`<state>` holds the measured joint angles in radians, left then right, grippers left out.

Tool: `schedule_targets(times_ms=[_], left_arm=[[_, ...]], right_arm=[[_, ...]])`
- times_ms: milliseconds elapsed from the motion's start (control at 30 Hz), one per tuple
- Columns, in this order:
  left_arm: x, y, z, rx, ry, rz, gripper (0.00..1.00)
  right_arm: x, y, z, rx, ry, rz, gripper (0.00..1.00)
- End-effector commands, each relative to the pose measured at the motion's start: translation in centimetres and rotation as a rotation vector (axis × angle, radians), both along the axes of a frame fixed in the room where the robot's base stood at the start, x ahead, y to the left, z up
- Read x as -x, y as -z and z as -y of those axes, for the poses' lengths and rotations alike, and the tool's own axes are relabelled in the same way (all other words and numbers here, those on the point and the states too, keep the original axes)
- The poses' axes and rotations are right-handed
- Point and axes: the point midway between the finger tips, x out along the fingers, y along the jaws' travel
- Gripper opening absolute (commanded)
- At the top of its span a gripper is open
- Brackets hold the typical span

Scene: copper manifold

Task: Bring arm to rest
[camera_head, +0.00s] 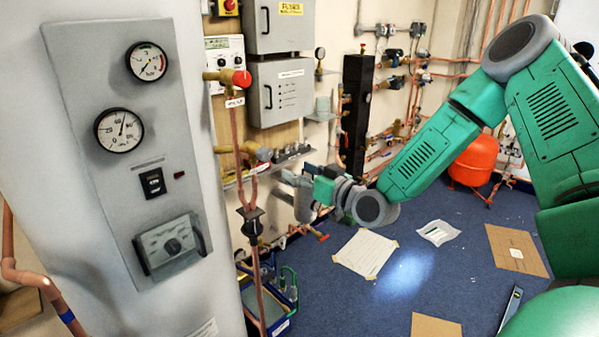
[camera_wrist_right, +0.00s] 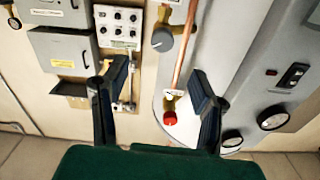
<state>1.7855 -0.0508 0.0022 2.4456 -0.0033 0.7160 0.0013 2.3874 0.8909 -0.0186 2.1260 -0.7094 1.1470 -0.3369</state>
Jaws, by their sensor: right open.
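My right arm (camera_head: 420,155) comes in from the right and reaches toward the wall in the middle of the head view. My right gripper (camera_head: 297,181) is small there, beside the copper pipes and partly hard to make out. In the right wrist view, my right gripper (camera_wrist_right: 159,72) has two dark fingers spread apart with nothing held between them. Beyond the fingers are a red-capped valve (camera_wrist_right: 169,118) and its copper pipe (camera_wrist_right: 184,45), apparently upside down. The same red-capped valve (camera_head: 241,78) shows in the head view. My left gripper is not in view.
A grey gauge panel (camera_head: 95,190) stands close at the left. Grey wall boxes (camera_head: 281,92), a black column (camera_head: 356,100) and copper pipes line the wall. A red tank (camera_head: 473,160) stands at the back right. The blue floor (camera_head: 385,305) has flat sheets and open room.

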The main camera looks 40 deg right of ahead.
Motion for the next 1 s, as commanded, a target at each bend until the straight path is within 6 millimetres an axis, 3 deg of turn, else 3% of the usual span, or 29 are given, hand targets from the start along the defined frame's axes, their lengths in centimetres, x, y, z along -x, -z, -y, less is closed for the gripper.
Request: schedule_targets(times_ms=[333, 467, 567, 633, 767, 867, 1000], left_arm=[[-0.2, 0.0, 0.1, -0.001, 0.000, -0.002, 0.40], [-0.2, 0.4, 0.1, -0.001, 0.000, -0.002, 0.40], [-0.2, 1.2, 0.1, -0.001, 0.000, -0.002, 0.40], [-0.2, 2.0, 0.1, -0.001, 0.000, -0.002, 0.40], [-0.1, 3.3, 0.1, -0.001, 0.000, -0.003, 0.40], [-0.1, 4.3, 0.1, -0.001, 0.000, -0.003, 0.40], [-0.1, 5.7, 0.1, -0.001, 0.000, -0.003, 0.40]], right_arm=[[0.0, 0.1, 0.0, 0.000, 0.000, -0.001, 0.53], [0.2, 1.9, -1.2, 0.001, -0.019, -0.056, 0.53], [1.1, 6.2, -3.7, -0.001, -0.053, -0.181, 0.53], [2.4, 10.4, -6.0, -0.001, -0.080, -0.308, 0.53], [6.7, 18.7, -10.1, 0.004, -0.116, -0.574, 0.53], [11.3, 24.5, -12.6, 0.016, -0.127, -0.775, 0.53], [19.1, 31.4, -15.0, 0.051, -0.121, -1.054, 0.53]])
